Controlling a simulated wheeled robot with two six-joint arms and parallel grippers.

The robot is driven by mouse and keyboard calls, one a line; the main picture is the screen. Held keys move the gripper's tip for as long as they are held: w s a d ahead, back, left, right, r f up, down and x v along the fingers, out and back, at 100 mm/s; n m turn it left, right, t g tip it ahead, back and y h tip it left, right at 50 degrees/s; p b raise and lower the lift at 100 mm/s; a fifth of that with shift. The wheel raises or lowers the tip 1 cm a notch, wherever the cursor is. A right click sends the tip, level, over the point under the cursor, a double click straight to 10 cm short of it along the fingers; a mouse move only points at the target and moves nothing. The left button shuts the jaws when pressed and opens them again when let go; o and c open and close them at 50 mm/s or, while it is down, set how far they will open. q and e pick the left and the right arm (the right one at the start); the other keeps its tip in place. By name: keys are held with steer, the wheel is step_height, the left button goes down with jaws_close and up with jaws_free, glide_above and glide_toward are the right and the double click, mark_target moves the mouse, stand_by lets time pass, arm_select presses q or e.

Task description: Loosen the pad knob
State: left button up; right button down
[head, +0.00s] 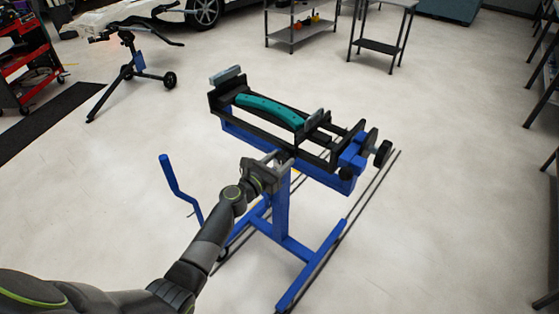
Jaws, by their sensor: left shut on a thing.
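A blue stand (285,205) with a black clamp frame (262,122) on top stands in the middle of the head view. A curved teal piece (268,108) lies in the frame between two grey pads, one at the far left (225,76) and one nearer the middle (313,120). My left gripper (284,157) reaches the near side of the frame, just below it, with its fingers shut on a small dark part, which seems to be the pad knob. The fingers mostly hide it. My right gripper is not in view.
A larger black knob (383,154) sits at the frame's right end. A blue crank handle (170,175) rises left of the stand. A second wheeled stand (135,62), a red tool cart (28,62) and shelves (300,30) are farther back.

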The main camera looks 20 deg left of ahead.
arm_select(q)
steer(key=shift+f, duration=0.1)
steer(key=o, duration=1)
steer(key=shift+s, duration=0.15)
steer(key=v, duration=1.7)
steer(key=shift+s+a, duration=0.1)
